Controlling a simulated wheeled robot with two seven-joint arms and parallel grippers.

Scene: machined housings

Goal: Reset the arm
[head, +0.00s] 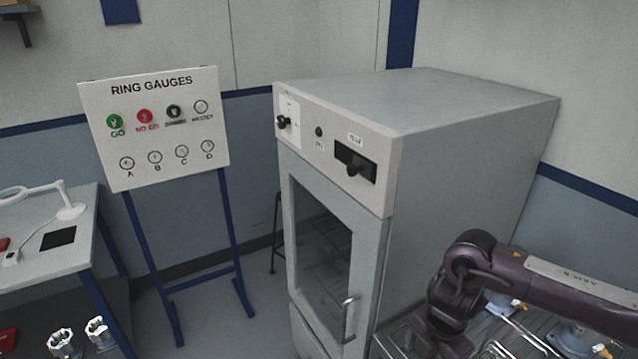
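My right arm (470,285) comes in from the right edge, dark purple, and bends downward in front of the grey cabinet's lower right side. Its lower end runs to the bottom edge of the picture, and I see no gripper fingers on it. My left arm and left gripper are not in view.
A grey cabinet (470,110) with a shut glass door and handle (348,318) stands centre right. A ring gauges board (155,130) is left of it. A bench (45,265) is at far left. Metal housings (62,343) are at lower left, and wire racking is at lower right.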

